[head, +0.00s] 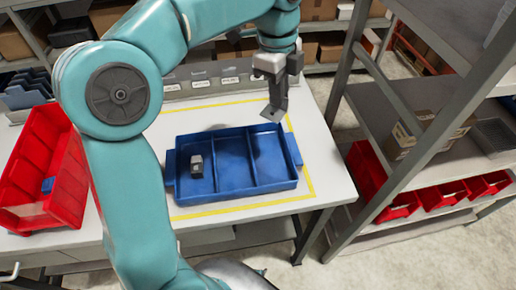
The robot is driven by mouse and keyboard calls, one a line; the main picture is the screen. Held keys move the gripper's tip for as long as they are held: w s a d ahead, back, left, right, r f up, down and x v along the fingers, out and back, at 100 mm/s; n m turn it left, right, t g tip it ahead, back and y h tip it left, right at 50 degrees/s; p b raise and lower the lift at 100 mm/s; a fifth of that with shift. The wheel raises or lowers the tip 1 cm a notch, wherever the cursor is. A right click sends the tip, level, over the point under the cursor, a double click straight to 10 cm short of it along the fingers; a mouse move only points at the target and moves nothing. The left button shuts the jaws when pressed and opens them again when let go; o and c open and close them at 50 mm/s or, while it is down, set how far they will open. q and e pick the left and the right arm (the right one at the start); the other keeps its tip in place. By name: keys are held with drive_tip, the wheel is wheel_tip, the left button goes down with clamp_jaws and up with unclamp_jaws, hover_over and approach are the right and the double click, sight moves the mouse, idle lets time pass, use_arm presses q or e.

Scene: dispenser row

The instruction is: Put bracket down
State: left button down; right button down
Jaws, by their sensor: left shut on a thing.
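My left gripper (277,76) points down above the back right part of the blue tray (237,196). It is shut on a dark grey angled piece, the bracket (275,104), which hangs below the fingers. The bracket appears to be above the tray's right compartment, near its back wall, and looks apart from the tray. The tray has three compartments and sits inside a yellow outline on the white table. A small grey and black part (196,166) lies in the left compartment. The middle and right compartments look empty. My right gripper is not in view.
A red bin (35,207) with a small blue item stands at the table's left. Labels line a rail (205,88) at the back. A grey metal shelf (425,165) with red bins rises close on the right. The table's front right corner is clear.

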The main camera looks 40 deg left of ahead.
use_arm(q)
drive_tip(key=f, duration=1.2)
drive_tip(key=shift+s+f+b, duration=0.2)
drive_tip(key=shift+f+b, duration=0.1)
drive_tip(key=shift+b, duration=0.1)
drive_tip(key=f, duration=0.4)
drive_tip(key=shift+w+a+f, duration=0.15)
drive_tip(key=shift+w+f, duration=0.05)
drive_tip(key=shift+f, duration=0.2)
drive_tip(key=shift+f, duration=0.25)
drive_tip(key=c, duration=1.3)
unclamp_jaws()
drive_tip(key=shift+r, duration=0.1)
